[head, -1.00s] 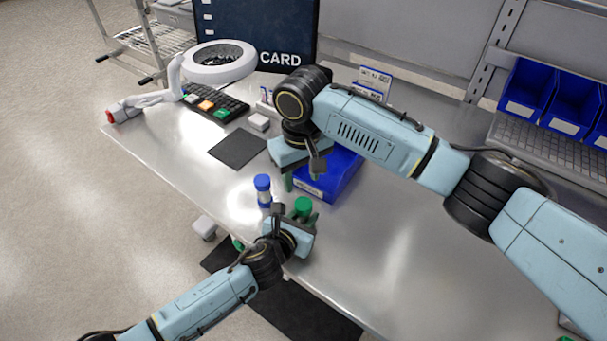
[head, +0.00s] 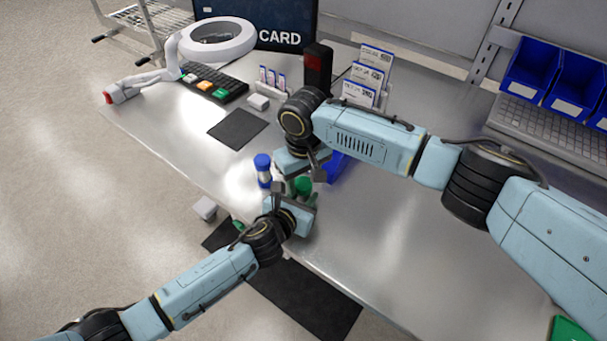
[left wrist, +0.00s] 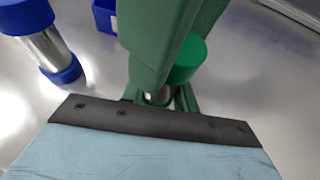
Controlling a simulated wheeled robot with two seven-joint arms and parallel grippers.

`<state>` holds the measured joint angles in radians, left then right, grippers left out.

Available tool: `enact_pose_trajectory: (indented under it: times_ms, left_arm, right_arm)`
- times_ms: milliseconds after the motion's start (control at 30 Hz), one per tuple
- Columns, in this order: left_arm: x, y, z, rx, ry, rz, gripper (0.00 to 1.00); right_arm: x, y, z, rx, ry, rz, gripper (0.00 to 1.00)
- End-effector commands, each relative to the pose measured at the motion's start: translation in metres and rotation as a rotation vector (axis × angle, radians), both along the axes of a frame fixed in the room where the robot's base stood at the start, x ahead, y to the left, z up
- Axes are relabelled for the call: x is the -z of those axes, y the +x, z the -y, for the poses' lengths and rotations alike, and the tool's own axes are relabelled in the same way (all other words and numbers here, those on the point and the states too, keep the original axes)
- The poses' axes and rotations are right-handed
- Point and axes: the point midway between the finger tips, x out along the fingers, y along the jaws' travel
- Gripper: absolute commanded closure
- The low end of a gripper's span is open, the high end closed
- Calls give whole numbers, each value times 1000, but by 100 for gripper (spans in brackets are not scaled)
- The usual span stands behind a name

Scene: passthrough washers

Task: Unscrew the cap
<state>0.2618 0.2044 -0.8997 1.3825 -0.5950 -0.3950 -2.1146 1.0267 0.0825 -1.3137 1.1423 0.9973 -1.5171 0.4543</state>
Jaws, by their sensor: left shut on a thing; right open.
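The green-capped container (head: 303,185) stands near the table's front edge. My left gripper (head: 300,199) is shut on it below the cap. In the left wrist view the green cap (left wrist: 190,60) and a bit of shiny body (left wrist: 160,96) show; green finger parts hide the rest. My right gripper (head: 302,174) is open, pointing down, right over and close to the green cap. Whether its fingers touch the cap cannot be told. A second container with a blue cap (head: 262,162) stands upright to the left; its metal body and blue base also show in the left wrist view (left wrist: 45,46).
A blue bin (head: 336,165) stands just behind the right gripper, mostly hidden. A dark mat (head: 238,129), a keyboard (head: 215,86), a small white box (head: 259,102) and card holders (head: 365,80) lie farther back. The table's right-front part (head: 400,240) is clear.

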Motion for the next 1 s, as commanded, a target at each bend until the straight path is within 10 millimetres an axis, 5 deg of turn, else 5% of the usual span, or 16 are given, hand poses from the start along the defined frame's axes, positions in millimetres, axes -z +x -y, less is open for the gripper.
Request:
enact_pose_trajectory:
  times_ms: [67,333,467,833,1000]
  left_arm:
    - [1,0,0,-1,1,-2,100]
    - [1,0,0,-1,1,-2,100]
    - [1,0,0,-1,1,-2,100]
    - [1,0,0,0,1,-2,100]
    - [1,0,0,0,1,-2,100]
  right_arm:
    - [0,0,0,0,0,0,53]
    - [0,0,0,0,0,0,89]
    - [-1,0,0,-29,0,0,90]
    - [-1,0,0,-489,1,2,90]
    - [-1,0,0,-508,0,1,90]
